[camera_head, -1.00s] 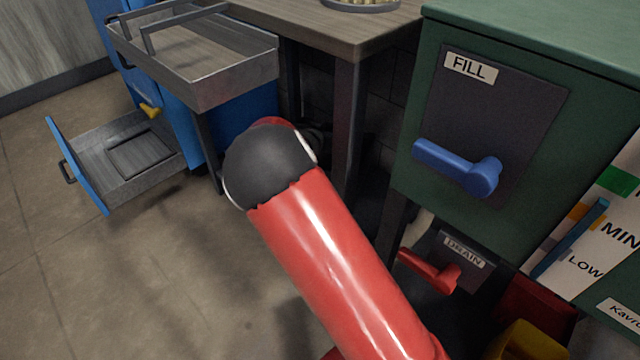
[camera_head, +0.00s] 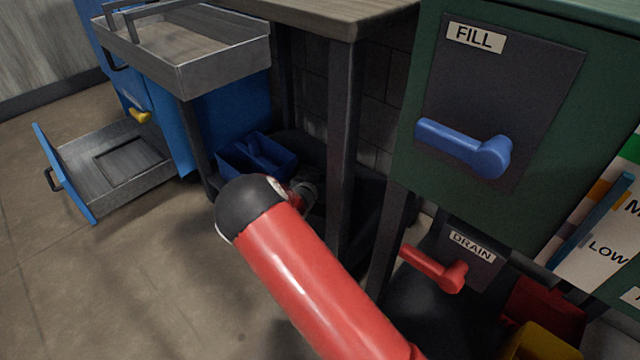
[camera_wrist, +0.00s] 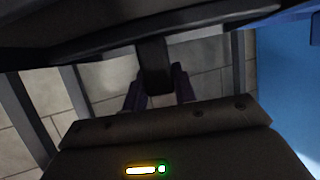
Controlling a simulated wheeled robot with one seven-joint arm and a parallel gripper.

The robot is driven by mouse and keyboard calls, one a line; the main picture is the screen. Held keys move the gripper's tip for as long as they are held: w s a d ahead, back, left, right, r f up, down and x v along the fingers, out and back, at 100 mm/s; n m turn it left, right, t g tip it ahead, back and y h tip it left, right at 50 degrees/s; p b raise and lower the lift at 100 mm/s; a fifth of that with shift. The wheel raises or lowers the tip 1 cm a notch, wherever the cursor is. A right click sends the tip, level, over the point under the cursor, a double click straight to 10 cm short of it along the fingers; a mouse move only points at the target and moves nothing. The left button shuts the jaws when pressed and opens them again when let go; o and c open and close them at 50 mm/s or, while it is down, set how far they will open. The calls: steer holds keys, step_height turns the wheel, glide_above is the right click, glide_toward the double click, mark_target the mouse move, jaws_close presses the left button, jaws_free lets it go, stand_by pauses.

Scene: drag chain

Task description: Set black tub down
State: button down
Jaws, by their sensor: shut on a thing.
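In the wrist view my gripper (camera_wrist: 158,84) is shut on a dark tab that hangs below the black tub (camera_wrist: 205,32). The tub's dark underside and edge span the top of that view, and its inside is hidden. In the head view my red arm reaches toward the space under the wooden bench (camera_head: 330,18). My gripper is hardly visible there, hidden behind the arm's dark elbow cap. A dark rounded shape lies under the bench beyond the arm, too dim to tell its outline or whether it touches the floor.
A blue bin (camera_head: 257,158) sits under the bench, left of the arm. A bench leg (camera_head: 345,140) stands close right. An open blue drawer (camera_head: 120,165) juts out left below a metal tray (camera_head: 215,70). The green cabinet (camera_head: 405,150) with FILL and DRAIN handles is right.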

steer(key=shift+f, duration=0.25)
steer(key=c, duration=1.1)
jaws_free()
steer(key=shift+r, duration=0.1)
steer(key=shift+s+a+r, duration=0.1)
steer(key=shift+s, duration=0.05)
steer(key=p+v, duration=0.2)
steer(key=v, duration=0.9)
steer(key=shift+s+a, duration=0.1)
steer(key=shift+s, duration=0.2)
